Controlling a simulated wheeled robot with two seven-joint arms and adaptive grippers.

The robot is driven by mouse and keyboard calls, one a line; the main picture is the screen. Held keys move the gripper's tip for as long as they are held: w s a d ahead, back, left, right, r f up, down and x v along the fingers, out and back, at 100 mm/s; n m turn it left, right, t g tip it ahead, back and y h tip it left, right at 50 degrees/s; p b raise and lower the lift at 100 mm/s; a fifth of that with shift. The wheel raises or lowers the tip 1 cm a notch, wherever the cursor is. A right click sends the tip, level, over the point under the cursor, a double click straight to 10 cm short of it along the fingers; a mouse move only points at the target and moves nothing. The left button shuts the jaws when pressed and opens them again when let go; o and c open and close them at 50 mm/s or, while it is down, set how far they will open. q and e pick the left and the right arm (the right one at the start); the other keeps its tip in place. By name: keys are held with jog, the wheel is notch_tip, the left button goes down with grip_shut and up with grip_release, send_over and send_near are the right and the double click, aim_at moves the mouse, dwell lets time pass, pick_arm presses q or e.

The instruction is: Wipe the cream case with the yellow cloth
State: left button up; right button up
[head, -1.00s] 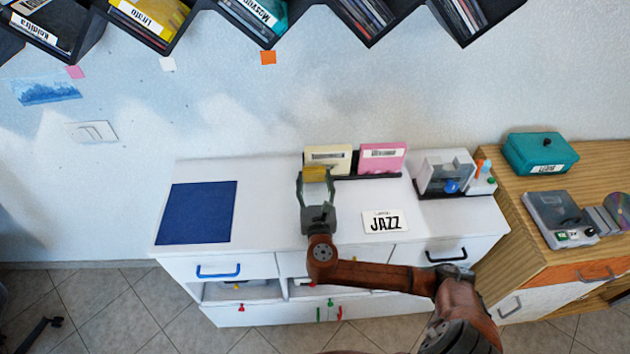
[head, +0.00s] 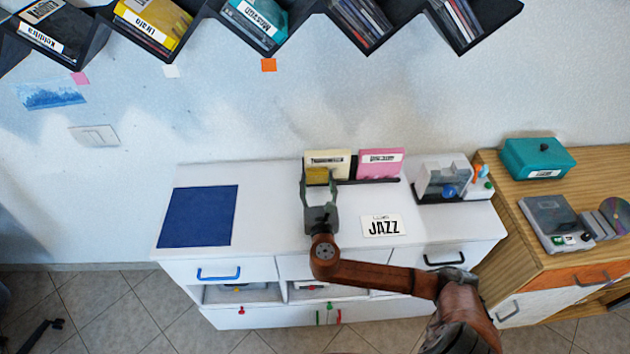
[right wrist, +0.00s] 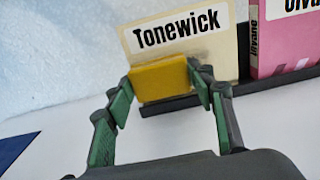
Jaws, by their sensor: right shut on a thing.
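The cream case (head: 338,158) stands upright in a black rack on the white cabinet, and in the right wrist view the cream case (right wrist: 215,45) reads "Tonewick". My right gripper (head: 318,183) is shut on the yellow cloth (right wrist: 160,79), a small folded block between its fingertips. The cloth (head: 317,175) is in front of the lower left part of the case's face and hides that part. It looks very close to the case; I cannot tell if they touch. My left gripper is not in view.
A pink case (head: 381,163) stands just right of the cream one in the same rack (head: 370,181). A JAZZ card (head: 383,227) and a blue mat (head: 198,216) lie on the cabinet top (head: 270,205). A grey device (head: 444,178) stands to the right.

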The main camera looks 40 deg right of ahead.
aim_at(333, 170)
jog(key=shift+s+d+p, duration=0.3)
jog(key=shift+d+p, duration=0.1)
jog(key=shift+d, duration=0.1)
jog(key=shift+s+d+p, duration=0.3)
jog(key=shift+d+p, duration=0.05)
jog(key=shift+d, duration=0.15)
jog(key=shift+s+d+r+p, duration=0.1)
jog(key=shift+s+d+p, duration=0.2)
jog(key=shift+d, duration=0.2)
jog(key=shift+s+d+r+p, duration=0.1)
jog(key=shift+s+d+p, duration=0.1)
jog(key=shift+d+p, duration=0.25)
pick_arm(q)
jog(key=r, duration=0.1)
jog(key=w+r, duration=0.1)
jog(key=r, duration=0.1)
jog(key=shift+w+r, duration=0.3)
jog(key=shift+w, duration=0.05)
pick_arm(e)
jog(key=shift+s+d+f, duration=0.1)
jog(key=shift+s+d, duration=0.05)
jog(key=shift+d, duration=0.2)
